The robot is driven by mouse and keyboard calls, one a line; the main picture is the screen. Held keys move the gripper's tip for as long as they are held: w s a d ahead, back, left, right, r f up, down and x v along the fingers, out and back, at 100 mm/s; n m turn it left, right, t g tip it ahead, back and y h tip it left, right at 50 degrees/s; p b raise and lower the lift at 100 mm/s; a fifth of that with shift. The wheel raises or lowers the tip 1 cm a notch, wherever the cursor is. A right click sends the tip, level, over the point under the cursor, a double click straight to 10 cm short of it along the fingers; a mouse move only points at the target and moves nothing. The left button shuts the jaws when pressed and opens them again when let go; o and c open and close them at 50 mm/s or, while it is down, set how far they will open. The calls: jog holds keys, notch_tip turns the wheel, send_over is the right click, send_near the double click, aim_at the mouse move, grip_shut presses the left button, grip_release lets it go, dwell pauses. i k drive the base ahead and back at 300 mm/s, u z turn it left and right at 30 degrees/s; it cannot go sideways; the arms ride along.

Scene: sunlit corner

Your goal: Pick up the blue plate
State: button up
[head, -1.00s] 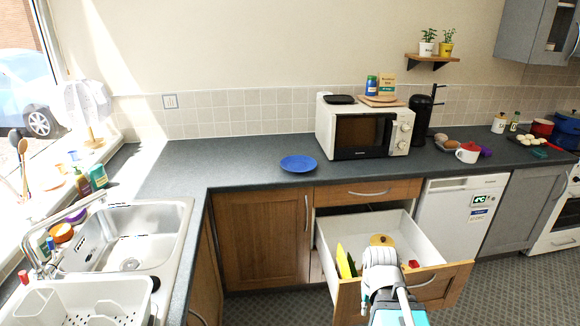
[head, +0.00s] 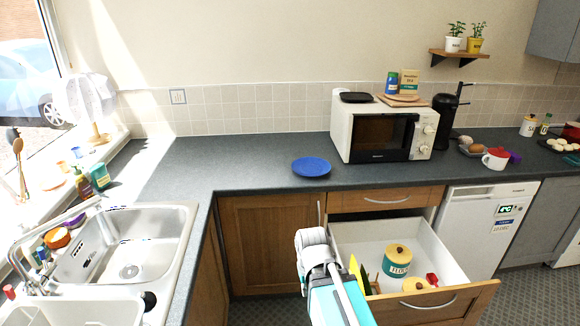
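The blue plate (head: 311,167) lies flat on the dark worktop, near its front edge and left of the microwave. Nothing covers it. My gripper (head: 311,238) is in front of the cabinet door, below the plate and the worktop edge in the picture, apart from the plate. Its fingertips are not clear from this angle, so I cannot tell whether it is open or shut.
The white microwave (head: 381,129) stands right of the plate. The sink (head: 130,245) is at left. The worktop (head: 240,165) left of the plate is clear.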

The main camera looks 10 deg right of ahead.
aim_at(309, 166)
jog(key=z, duration=0.1)
jog(key=i, duration=0.95)
jog(key=z, duration=0.65)
